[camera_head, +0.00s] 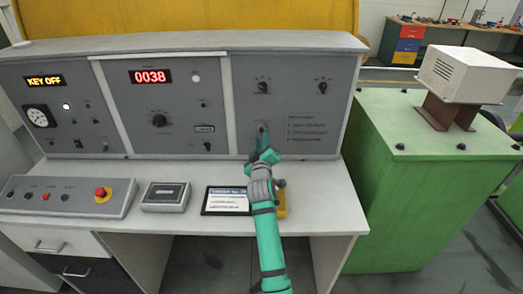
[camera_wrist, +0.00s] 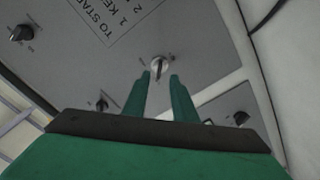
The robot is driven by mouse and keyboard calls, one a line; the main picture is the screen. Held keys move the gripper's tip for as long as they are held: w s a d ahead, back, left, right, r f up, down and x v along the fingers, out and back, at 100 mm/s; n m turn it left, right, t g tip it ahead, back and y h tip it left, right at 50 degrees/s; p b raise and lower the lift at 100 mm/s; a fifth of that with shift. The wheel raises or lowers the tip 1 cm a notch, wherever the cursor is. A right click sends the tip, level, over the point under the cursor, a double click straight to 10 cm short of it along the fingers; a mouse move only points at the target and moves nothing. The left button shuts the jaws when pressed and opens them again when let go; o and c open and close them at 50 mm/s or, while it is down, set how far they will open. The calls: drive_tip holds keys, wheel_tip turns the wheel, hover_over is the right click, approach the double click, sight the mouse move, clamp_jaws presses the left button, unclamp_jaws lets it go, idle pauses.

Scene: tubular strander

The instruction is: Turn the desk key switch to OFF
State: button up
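The key switch (camera_wrist: 158,65) shows in the wrist view as a small silver key in a round seat on the grey panel, just beyond and between my fingertips. In the head view the key switch (camera_head: 262,127) is small and partly hidden by my gripper. My gripper (camera_head: 261,143) reaches up to the panel from below; in the wrist view its two green fingers (camera_wrist: 160,78) stand apart with a gap around the line of the key. I cannot tell whether they touch it. A display (camera_head: 46,80) at the upper left reads "KEY OFF".
Knobs (camera_head: 263,87) and (camera_head: 322,87) sit above the key switch. A placard (camera_head: 312,131) is beside it. On the desk (camera_head: 325,200) are a tablet (camera_head: 227,201), a grey box (camera_head: 166,196) and a button console (camera_head: 70,196) with a red mushroom button. A green cabinet (camera_head: 420,190) stands right.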

drive_tip(key=s, duration=0.6)
idle(0.4)
